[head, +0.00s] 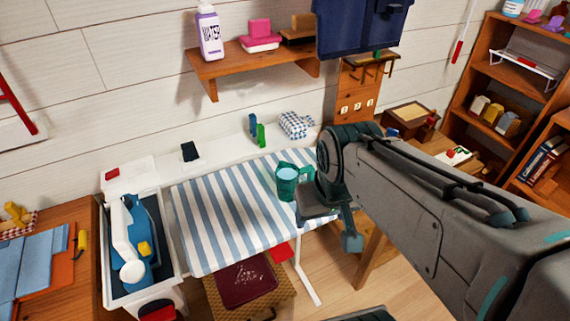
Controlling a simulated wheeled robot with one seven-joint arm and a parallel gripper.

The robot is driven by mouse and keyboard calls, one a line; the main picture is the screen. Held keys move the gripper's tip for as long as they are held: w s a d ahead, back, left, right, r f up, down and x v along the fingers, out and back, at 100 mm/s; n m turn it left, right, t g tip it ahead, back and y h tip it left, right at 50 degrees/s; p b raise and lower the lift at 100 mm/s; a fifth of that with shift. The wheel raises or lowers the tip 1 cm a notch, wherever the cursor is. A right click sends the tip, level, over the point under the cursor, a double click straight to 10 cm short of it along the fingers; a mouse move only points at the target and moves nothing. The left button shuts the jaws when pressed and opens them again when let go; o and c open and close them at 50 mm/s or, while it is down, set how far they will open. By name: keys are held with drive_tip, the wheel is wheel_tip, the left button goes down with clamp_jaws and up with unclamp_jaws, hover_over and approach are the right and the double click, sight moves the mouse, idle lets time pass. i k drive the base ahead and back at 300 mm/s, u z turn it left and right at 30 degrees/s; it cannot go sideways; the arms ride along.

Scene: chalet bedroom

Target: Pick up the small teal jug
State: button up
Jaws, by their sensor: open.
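The small teal jug (287,183) stands upright on the blue-and-white striped surface (217,226), near its right edge. Its inside looks pale, and its handle points right toward my gripper. My gripper (325,222) is just to the right of the jug, at the end of my arm coming in from the right. One finger shows low and to the right; the other is partly hidden near the jug. The gripper is open. Whether it touches the jug or its handle cannot be told.
Behind the striped surface, a white ledge holds a checked bundle (296,124), green and blue small items (256,132) and a dark block (190,151). A wooden shelf (255,66) hangs above. The striped surface left of the jug is clear.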

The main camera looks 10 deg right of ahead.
sight(287, 175)
drive_tip(key=u, duration=0.25)
drive_tip(key=k, duration=0.7)
drive_tip(key=u, duration=0.6)
drive_tip(key=k, duration=0.5)
drive_tip(key=z, duration=0.75)
drive_tip(key=i, duration=0.6)
drive_tip(key=z, duration=0.6)
drive_tip(key=i, duration=1)
drive_tip(key=u, duration=0.45)
